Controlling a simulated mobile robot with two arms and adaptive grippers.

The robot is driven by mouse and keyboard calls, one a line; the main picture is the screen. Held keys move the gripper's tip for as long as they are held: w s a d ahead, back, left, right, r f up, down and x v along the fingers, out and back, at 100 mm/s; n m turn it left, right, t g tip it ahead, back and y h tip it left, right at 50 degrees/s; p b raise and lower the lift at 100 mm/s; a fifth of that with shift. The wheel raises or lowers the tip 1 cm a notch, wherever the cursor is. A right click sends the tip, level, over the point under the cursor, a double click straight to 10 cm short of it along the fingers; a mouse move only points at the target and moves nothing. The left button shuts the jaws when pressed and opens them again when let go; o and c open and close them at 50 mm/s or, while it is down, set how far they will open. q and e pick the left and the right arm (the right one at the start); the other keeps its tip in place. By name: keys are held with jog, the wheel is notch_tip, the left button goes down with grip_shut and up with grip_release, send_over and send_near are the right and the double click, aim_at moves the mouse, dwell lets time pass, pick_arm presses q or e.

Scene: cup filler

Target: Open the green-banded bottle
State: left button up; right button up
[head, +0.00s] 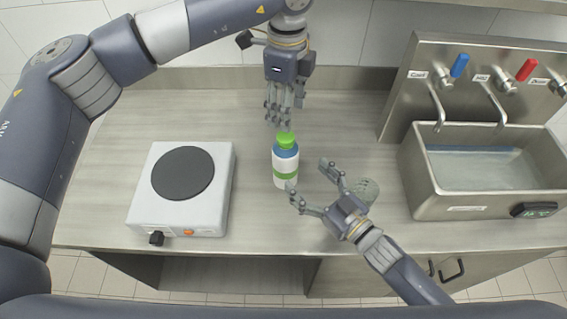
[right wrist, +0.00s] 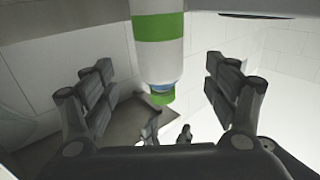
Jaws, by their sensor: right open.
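The green-banded bottle (head: 286,168) stands upright on the counter, white with a blue shoulder, a green band low down and a green cap (head: 286,140) on top. In the right wrist view the bottle (right wrist: 158,55) appears upside down between my fingers. My right gripper (head: 308,178) is open at the bottle's lower right, its fingers pointing towards it without visible contact. My left gripper (head: 284,112) points down just above the cap. Its fingertips also show in the right wrist view (right wrist: 168,134), spread apart near the cap; nothing is visibly held.
A white hot plate (head: 215,195) stands to the left. A metal sink (head: 418,180) with several taps stands at the right. The counter behind the hot plate is clear.

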aim_at(294, 164)
pick_arm(q)
jog(key=shift+w, duration=0.1)
pick_arm(e)
jog(key=x, duration=0.8)
jog(key=shift+w, duration=0.15)
pick_arm(q)
jog(key=shift+a, duration=0.1)
pick_arm(e)
jog(key=shift+w+a, duration=0.25)
jog(key=shift+a, duration=0.1)
jog(key=shift+c, duration=0.3)
